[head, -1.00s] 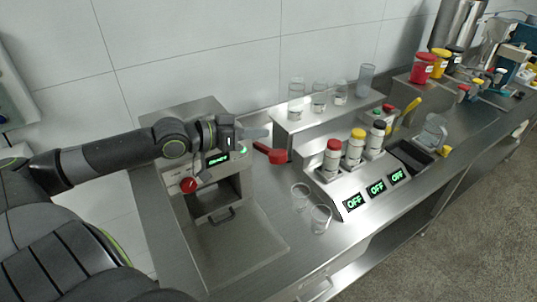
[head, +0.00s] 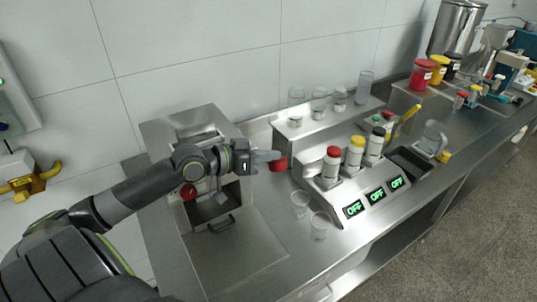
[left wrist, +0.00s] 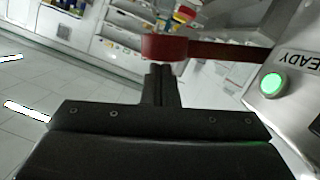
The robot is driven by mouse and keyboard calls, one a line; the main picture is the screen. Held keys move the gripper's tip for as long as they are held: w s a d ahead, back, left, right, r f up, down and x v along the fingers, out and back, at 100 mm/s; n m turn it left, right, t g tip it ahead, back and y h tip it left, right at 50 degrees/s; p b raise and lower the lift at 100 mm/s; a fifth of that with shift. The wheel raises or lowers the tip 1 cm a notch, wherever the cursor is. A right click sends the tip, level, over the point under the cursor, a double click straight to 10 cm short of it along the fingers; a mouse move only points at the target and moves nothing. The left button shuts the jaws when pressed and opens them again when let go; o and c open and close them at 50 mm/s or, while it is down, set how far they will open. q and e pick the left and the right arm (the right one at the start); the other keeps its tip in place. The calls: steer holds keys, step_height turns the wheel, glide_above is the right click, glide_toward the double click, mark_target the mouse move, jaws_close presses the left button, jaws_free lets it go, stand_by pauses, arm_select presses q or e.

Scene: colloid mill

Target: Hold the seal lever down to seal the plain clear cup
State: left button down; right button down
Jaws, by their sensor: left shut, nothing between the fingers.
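The seal lever is a red bar with a thick red end (head: 279,164), sticking out to the right of the steel sealing machine (head: 262,250). It also crosses the left wrist view (left wrist: 165,47), just past my fingertips. My left gripper (head: 270,156) is shut and empty, right at the lever's end; I cannot tell whether they touch. In the left wrist view my closed fingers (left wrist: 160,72) point at the lever. Two clear cups (head: 300,204) (head: 320,226) stand on the counter. I cannot tell which cup is the plain one, or see a cup inside the machine. My right gripper is out of view.
A green button (left wrist: 272,84) is lit beside a READY label. A red knob (head: 188,191) is on the machine's front. A dispenser with several capped bottles and OFF displays (head: 377,196) stands to the right. A raised steel shelf (head: 315,134) behind holds several clear cups.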

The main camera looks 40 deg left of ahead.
arm_select(q)
steer(key=shift+f, duration=0.1)
steer(key=shift+s+d+f+m+y+b, duration=0.15)
steer(key=shift+d+f+m+b, duration=0.1)
steer(key=shift+f+b, duration=0.15)
steer(key=shift+s+d+f+m+y+b, duration=0.1)
steer(key=shift+f+m+y+b, duration=0.05)
steer(key=shift+f+m+b, duration=0.15)
step_height(320, 180, down, 10)
steer(key=d+m+t+y+b, duration=0.1)
steer(key=m+y+b, duration=0.1)
steer(key=m+b, duration=0.4)
steer(key=shift+s+y+b, duration=0.15)
steer(key=shift+y+b, duration=0.15)
steer(key=shift+b, duration=1.9)
steer(key=shift+f, duration=0.1)
steer(key=shift+s+f, duration=0.1)
steer(key=shift+f, duration=0.1)
